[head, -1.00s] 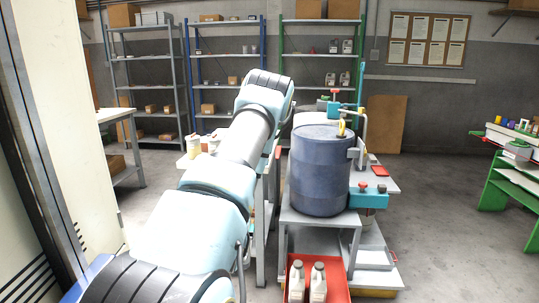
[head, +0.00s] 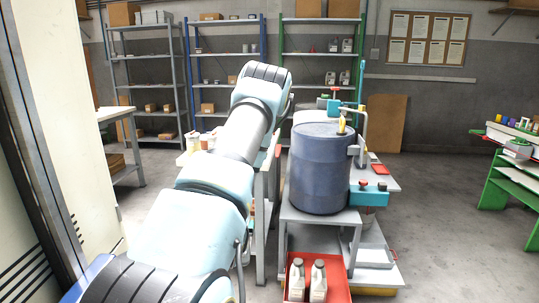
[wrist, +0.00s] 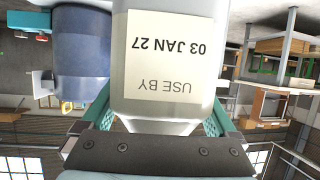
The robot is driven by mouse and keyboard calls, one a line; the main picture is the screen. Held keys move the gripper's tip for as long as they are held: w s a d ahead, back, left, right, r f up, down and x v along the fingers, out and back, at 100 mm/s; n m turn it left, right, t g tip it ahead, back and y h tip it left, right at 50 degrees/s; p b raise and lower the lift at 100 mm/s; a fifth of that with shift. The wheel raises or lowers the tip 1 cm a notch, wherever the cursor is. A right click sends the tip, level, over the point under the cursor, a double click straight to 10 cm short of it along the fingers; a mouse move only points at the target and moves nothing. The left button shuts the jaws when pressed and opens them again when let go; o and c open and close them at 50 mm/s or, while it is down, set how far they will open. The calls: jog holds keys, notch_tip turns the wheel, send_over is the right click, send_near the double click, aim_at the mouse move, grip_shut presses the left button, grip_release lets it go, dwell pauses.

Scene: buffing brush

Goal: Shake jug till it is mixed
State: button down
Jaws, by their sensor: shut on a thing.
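In the wrist view, my gripper (wrist: 155,135) is shut on a pale jug (wrist: 119,95), with a teal finger on each side of it. The jug carries a cream label (wrist: 172,55) reading "USE BY 03 JAN 27", which appears upside down. The jug's far end runs out of the top of the picture, and its contents cannot be made out. In the head view, my arm reaches forward; its links hide the gripper and the held jug.
A blue drum (head: 319,170) stands on a grey stand right of my arm. A red tray (head: 336,270) below holds two jugs (head: 318,280). Shelving racks (head: 228,62) line the back wall. A green-framed bench (head: 497,183) stands at right, with open floor between.

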jog(key=a, duration=0.5)
jog(key=d+b, duration=0.1)
jog(key=d, duration=0.4)
jog(key=a+b, duration=0.1)
jog(key=a, duration=0.4)
jog(key=d, duration=0.5)
jog(key=shift+b, duration=0.4)
jog(key=a, duration=0.5)
jog(key=shift+d+b, duration=0.75)
jog(key=shift+d, duration=1.7)
jog(key=shift+a, duration=2.4)
jog(key=shift+d+b, duration=0.75)
jog(key=shift+d, duration=1.7)
jog(key=shift+p, duration=0.3)
